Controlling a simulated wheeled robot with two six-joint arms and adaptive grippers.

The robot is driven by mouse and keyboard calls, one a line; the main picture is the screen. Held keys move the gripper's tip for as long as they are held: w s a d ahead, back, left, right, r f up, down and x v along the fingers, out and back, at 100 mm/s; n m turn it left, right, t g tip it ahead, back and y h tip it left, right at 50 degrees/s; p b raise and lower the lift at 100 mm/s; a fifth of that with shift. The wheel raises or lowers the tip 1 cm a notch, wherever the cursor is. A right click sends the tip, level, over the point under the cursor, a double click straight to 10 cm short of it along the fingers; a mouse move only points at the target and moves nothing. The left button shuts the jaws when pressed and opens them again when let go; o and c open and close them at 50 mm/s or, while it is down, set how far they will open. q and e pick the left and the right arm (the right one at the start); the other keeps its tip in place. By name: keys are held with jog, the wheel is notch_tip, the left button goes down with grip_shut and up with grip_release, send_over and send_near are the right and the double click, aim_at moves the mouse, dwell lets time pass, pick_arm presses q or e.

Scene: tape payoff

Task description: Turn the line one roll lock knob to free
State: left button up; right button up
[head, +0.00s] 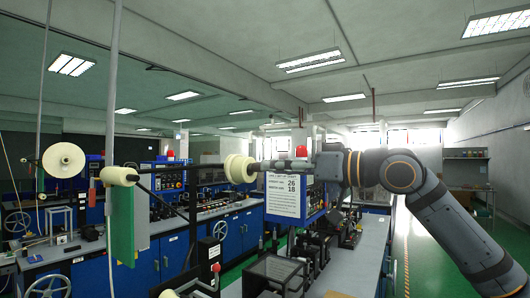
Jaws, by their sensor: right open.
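My right arm comes in from the right, and its gripper (262,166) points left at about the height of the cream roll (238,168). The gripper is open. Its fingertips overlap the right side of this roll in the picture; I cannot tell whether they touch it. The roll sits at the right end of a dark horizontal bar (185,166). I cannot make out a separate lock knob or its setting; the fingers may hide it. A second cream roll (119,175) is at the bar's left end. My left gripper is not in view.
A white sign (286,208) with 26 and 18 hangs below my right gripper. A larger cream reel (64,160) stands at the left. Blue-fronted benches with machines (172,252) fill the middle. A black box with a red button (210,262) stands in front.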

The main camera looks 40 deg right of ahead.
aim_at(258, 167)
pick_arm(q)
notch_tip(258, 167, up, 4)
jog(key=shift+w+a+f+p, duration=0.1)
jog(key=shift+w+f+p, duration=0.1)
jog(key=shift+p, duration=0.9)
pick_arm(e)
jog(key=x, duration=0.3)
jog(key=shift+w+a, duration=0.1)
jog(key=shift+w, duration=0.2)
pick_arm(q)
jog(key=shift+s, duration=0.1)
pick_arm(e)
jog(key=shift+c, duration=0.2)
grip_shut()
